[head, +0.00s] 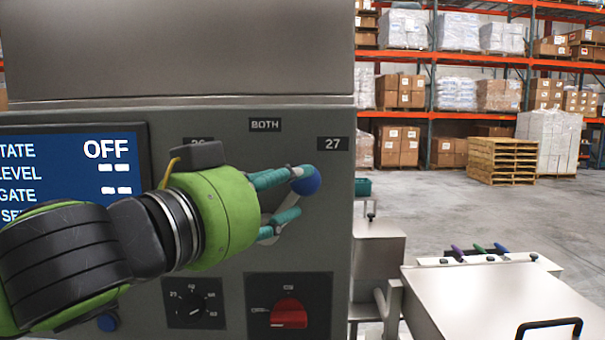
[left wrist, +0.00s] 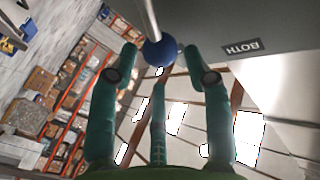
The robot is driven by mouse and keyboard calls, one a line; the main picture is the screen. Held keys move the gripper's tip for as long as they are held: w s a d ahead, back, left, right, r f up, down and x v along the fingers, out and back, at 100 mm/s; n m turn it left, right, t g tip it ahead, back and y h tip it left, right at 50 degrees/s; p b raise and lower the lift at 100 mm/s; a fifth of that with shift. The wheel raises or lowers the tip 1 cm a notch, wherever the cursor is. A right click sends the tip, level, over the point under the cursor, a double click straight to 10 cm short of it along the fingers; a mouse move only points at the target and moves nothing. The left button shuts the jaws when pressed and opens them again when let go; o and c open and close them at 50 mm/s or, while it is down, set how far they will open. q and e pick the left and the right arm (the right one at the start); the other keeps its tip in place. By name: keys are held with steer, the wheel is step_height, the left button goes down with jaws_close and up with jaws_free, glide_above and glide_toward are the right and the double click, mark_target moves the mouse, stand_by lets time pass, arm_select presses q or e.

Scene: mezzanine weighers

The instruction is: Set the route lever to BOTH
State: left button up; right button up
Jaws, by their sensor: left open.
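The route lever's blue ball knob (head: 306,181) sits on a pale stem (head: 268,207) on the grey panel. The lever leans up and right, toward the 27 label (head: 333,143) and away from the BOTH label (head: 265,125) at top centre. My left gripper (head: 291,192) is open, with its teal fingers reaching around the knob from the left. In the left wrist view the knob (left wrist: 160,51) lies between the fingertips, with gaps at both sides. The BOTH label (left wrist: 241,47) shows to its right. My gripper hides part of the stem. My right gripper is out of view.
A blue screen (head: 70,165) reads OFF at left. Below are a small black dial (head: 193,304) and a red rotary switch (head: 288,313). A steel table (head: 490,295) stands at lower right. Pallets (head: 502,160) and shelving are far behind.

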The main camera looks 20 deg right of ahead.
mark_target(296, 183)
arm_select(q)
steer(key=p+x, duration=0.1)
steer(key=x, duration=0.3)
steer(key=shift+d+r+p, duration=0.1)
steer(key=shift+p, duration=0.25)
steer(key=shift+w+d, duration=0.3)
steer(key=shift+d, duration=0.1)
steer(key=shift+a, duration=0.1)
steer(key=shift+c, duration=0.4)
